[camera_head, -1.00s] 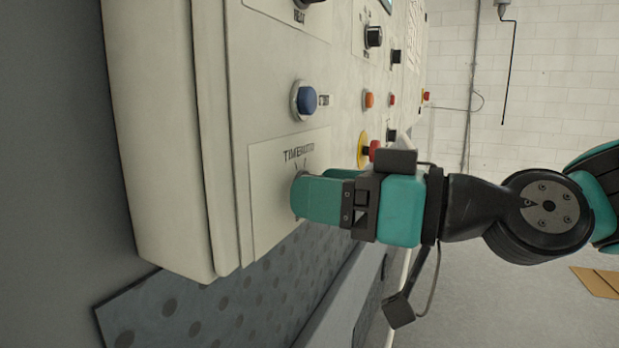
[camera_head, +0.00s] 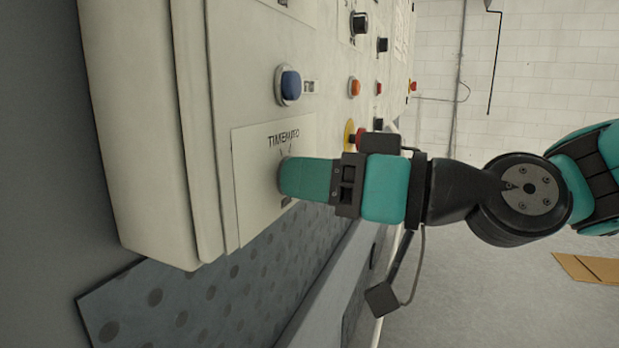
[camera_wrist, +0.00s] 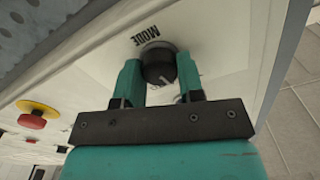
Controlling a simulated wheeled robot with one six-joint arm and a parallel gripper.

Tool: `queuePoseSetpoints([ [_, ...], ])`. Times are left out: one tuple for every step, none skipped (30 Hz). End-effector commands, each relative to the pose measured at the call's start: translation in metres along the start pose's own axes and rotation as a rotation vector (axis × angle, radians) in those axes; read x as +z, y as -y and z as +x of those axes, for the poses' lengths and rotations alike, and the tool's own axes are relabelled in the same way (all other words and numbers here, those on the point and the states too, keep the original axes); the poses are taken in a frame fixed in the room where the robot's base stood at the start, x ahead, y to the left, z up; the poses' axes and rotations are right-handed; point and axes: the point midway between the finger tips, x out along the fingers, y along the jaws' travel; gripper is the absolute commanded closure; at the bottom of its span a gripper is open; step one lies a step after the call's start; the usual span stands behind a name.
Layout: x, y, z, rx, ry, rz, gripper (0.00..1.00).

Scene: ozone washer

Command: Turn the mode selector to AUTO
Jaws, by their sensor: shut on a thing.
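The mode selector (camera_wrist: 158,66) is a round black knob on a pale plate, with the word MODE printed beside it in the wrist view. My gripper (camera_wrist: 160,80) has its two teal fingers on either side of the knob and is shut on it. In the head view my gripper (camera_head: 284,178) reaches the lower panel plate (camera_head: 248,185) from the right, and its fingers hide the knob. Printed labels, partly reading TIMER and AUTO, show just above the fingers. The knob's exact pointer direction is hard to tell.
A blue button (camera_head: 290,85) sits above the plate. A red emergency button on a yellow ring (camera_head: 350,135) is close behind my gripper, and it also shows in the wrist view (camera_wrist: 36,115). Other knobs and small buttons line the panel.

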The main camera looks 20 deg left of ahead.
Motion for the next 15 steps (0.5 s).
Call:
queuePoseSetpoints([
  [0.0006, -0.0006, -0.0005, 0.001, 0.0, 0.034, 0.88],
  [0.0006, -0.0006, -0.0006, 0.001, 0.0, 0.058, 0.88],
  [0.0006, -0.0007, -0.0006, 0.001, 0.0, 0.091, 0.88],
  [0.0005, -0.0007, -0.0007, 0.001, -0.001, 0.116, 0.88],
  [0.0004, -0.0007, -0.0007, 0.001, -0.001, 0.14, 0.88],
  [0.0003, -0.0008, -0.0007, 0.001, -0.002, 0.174, 0.88],
  [0.0003, -0.0008, -0.0007, 0.001, -0.002, 0.198, 0.88],
  [0.0002, -0.0008, -0.0007, 0.002, -0.002, 0.223, 0.88],
  [0.0001, -0.0008, -0.0007, 0.002, -0.003, 0.255, 0.88],
  [0.0001, -0.0009, -0.0007, 0.002, -0.003, 0.278, 0.88],
  [0.0, -0.0009, -0.0007, 0.002, -0.003, 0.3, 0.88],
  [0.0, -0.0009, -0.0007, 0.002, -0.004, 0.329, 0.88],
  [0.0, -0.0009, -0.0007, 0.002, -0.004, 0.35, 0.88],
  [0.0, -0.0009, -0.0007, 0.002, -0.004, 0.369, 0.88],
  [0.0, -0.0009, -0.0007, 0.001, -0.004, 0.395, 0.88],
])
